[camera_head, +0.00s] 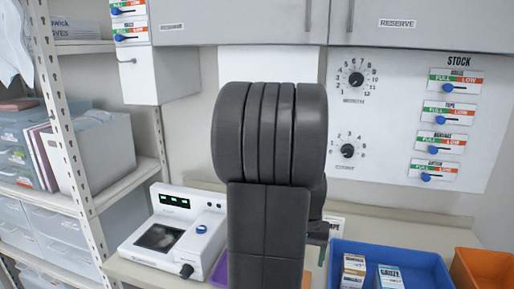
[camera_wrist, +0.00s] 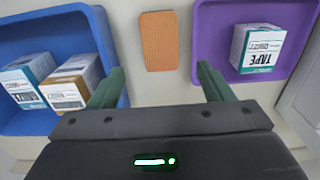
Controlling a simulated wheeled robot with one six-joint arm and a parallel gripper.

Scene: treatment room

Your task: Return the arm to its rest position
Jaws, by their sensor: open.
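In the wrist view my gripper (camera_wrist: 160,85) is open, with its two green fingers spread wide and nothing between them. It is above the counter, with the blue tray on its left and the purple tray on its right. In the head view my dark arm rises in the middle and hides part of the counter and wall. Only a small part of the gripper end shows at its right side, beside the blue tray (camera_head: 425,262).
The blue tray holds a gauze box (camera_wrist: 25,85) and another carton (camera_wrist: 75,82). The purple tray (camera_wrist: 208,50) holds a tape box (camera_wrist: 258,48). A tan pad (camera_wrist: 157,42) lies between them. A white device (camera_head: 170,235), an orange bin (camera_head: 482,268) and shelving (camera_head: 75,150) flank my arm.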

